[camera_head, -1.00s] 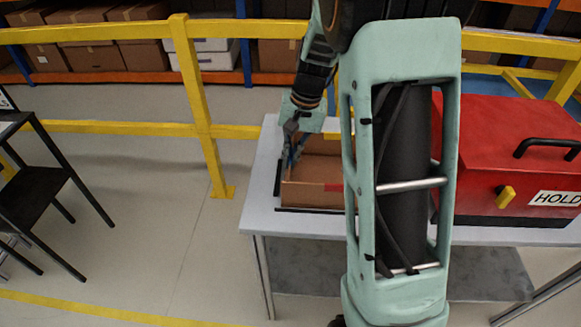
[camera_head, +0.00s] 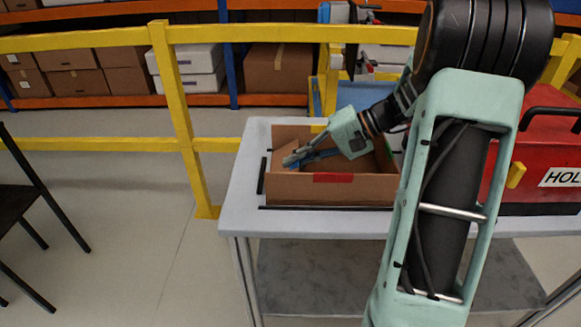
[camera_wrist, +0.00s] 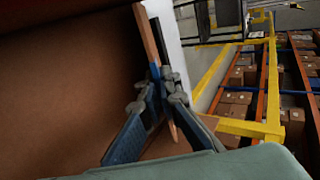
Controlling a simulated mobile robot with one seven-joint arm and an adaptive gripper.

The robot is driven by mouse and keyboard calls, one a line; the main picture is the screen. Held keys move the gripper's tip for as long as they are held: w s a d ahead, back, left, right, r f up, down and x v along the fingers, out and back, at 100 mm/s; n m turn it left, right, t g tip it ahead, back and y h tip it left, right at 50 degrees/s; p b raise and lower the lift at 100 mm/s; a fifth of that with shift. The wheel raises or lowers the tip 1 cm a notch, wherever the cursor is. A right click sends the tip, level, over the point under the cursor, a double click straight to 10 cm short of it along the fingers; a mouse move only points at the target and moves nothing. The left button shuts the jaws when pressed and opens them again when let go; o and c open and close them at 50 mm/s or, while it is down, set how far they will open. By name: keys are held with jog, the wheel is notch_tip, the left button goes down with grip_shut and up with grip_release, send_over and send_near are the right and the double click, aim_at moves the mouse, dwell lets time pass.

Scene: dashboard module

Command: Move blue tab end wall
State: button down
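An open brown cardboard box (camera_head: 350,190) stands on the light table, a red tab (camera_head: 333,178) on its near wall. Its left end wall (camera_head: 286,152) leans inward over the box. My gripper (camera_head: 290,160) reaches leftward into the box at this wall. In the wrist view, the wall's thin edge (camera_wrist: 151,40) runs between the two fingertips (camera_wrist: 160,76), which close on it from both sides. Blue shows on the fingers' inner pads; I cannot make out a separate blue tab, which the fingers may hide.
Dark strips (camera_head: 262,176) lie on the table along the box's left and near sides. A red case (camera_head: 545,160) marked "HOL..." stands at the right. A yellow rail (camera_head: 180,100) runs behind the table.

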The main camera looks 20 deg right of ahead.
jog(key=shift+d+f+y+b, duration=0.25)
jog(key=shift+f+y+b, duration=0.25)
jog(key=shift+y, duration=0.2)
jog(key=shift+s+r+t, duration=0.1)
jog(key=shift+t, duration=0.2)
jog(key=c, duration=2.2)
grip_release()
